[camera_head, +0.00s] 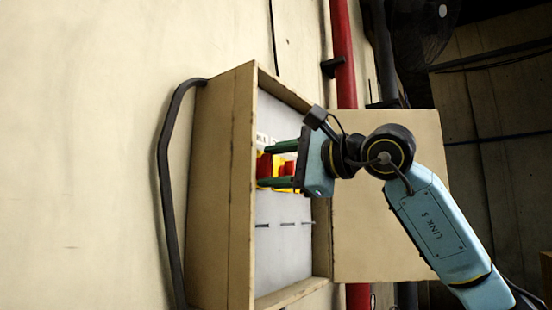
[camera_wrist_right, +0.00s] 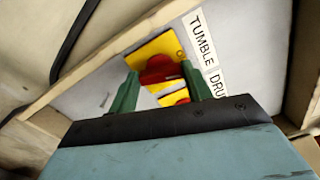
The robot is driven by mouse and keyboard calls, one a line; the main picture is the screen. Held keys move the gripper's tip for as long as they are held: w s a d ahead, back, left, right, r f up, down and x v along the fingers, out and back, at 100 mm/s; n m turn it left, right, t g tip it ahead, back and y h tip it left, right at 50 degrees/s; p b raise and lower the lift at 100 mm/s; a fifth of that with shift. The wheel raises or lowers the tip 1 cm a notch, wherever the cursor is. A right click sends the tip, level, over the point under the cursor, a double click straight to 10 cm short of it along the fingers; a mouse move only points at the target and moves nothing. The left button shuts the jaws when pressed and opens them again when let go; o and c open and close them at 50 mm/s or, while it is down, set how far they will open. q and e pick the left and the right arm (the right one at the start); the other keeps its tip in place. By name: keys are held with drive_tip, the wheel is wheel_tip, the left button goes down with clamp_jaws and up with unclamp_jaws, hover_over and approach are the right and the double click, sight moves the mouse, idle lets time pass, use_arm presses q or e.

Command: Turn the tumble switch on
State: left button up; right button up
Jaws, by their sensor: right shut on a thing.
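My right gripper (camera_head: 267,167) reaches into an open wall box (camera_head: 216,190) from the right. In the wrist view, its two green fingers (camera_wrist_right: 160,80) stand on either side of a red switch knob (camera_wrist_right: 160,67) on a yellow plate (camera_wrist_right: 158,43), and are shut on it. The knob also shows between the fingers in the head view (camera_head: 264,166). A white label (camera_wrist_right: 203,42) beside it reads "TUMBLE DRU", its end hidden by the gripper. A second yellow plate with a red knob (camera_wrist_right: 176,97) is partly hidden behind the gripper. My left gripper is not in view.
The box's beige door (camera_head: 380,240) stands open at the right, behind my right arm. A black cable (camera_head: 163,170) runs down the box's left side. A red pipe (camera_head: 342,50) and a fan (camera_head: 420,30) are behind. The left wall is bare.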

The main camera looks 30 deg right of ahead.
drive_tip(key=shift+n+p, duration=0.5)
drive_tip(key=shift+n, duration=1.4)
drive_tip(key=o, duration=0.7)
drive_tip(key=shift+s+d+f, duration=0.1)
drive_tip(key=shift+s+d, duration=0.1)
drive_tip(key=shift+s, duration=0.25)
drive_tip(key=b+v, duration=0.3)
drive_tip(key=v, duration=0.9)
drive_tip(key=shift+s, duration=0.2)
